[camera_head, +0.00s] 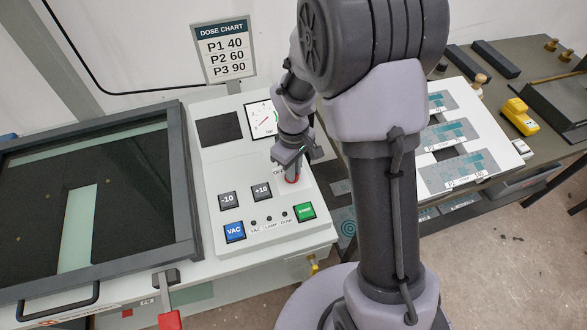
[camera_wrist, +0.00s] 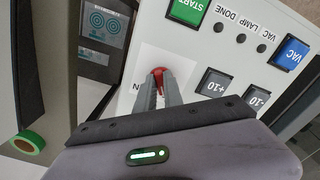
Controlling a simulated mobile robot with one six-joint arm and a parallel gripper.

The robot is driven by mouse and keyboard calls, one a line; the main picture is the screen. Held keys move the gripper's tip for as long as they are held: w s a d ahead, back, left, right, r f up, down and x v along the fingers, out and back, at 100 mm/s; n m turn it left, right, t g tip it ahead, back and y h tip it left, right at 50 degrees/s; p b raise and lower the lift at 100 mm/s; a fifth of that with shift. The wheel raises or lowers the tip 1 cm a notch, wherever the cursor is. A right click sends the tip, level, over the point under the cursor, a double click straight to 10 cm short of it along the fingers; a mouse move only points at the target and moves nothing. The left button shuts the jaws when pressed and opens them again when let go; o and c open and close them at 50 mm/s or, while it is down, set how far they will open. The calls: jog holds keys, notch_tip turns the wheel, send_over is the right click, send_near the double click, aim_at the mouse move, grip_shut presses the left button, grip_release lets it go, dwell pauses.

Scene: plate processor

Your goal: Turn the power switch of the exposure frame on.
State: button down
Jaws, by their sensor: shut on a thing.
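The exposure frame's white control panel (camera_head: 240,160) stands right of the glass-topped frame (camera_head: 90,200). The power switch (camera_wrist: 158,72) is a red knob on a white plate, with part of its lettering visible in the wrist view. In the head view the red switch (camera_head: 292,179) shows just under my gripper (camera_head: 291,168). In the wrist view the fingers of my gripper (camera_wrist: 159,88) are closed on the red knob from above. The fingers hide most of the knob, so I cannot tell its turned position.
Close to the switch are the green START button (camera_head: 305,211), the +10 button (camera_head: 261,191), the -10 button (camera_head: 228,200) and the blue VAC button (camera_head: 234,231). A dose chart (camera_head: 224,50) stands behind. A yellow tool (camera_head: 520,117) lies on the right bench.

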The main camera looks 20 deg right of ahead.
jog(key=m, duration=0.4)
jog(key=shift+a+m, duration=0.15)
jog(key=shift+m, duration=0.15)
jog(key=m+b, duration=0.1)
jog(key=m, duration=0.2)
jog(key=shift+m, duration=0.4)
jog(key=m+b, duration=0.1)
jog(key=m, duration=0.2)
jog(key=shift+a, duration=0.15)
jog(key=shift+a+m+b, duration=0.1)
jog(key=shift+m+b, duration=0.25)
jog(key=shift+m, duration=1.65)
jog(key=c, duration=1.5)
grip_release()
jog(key=shift+o, duration=0.2)
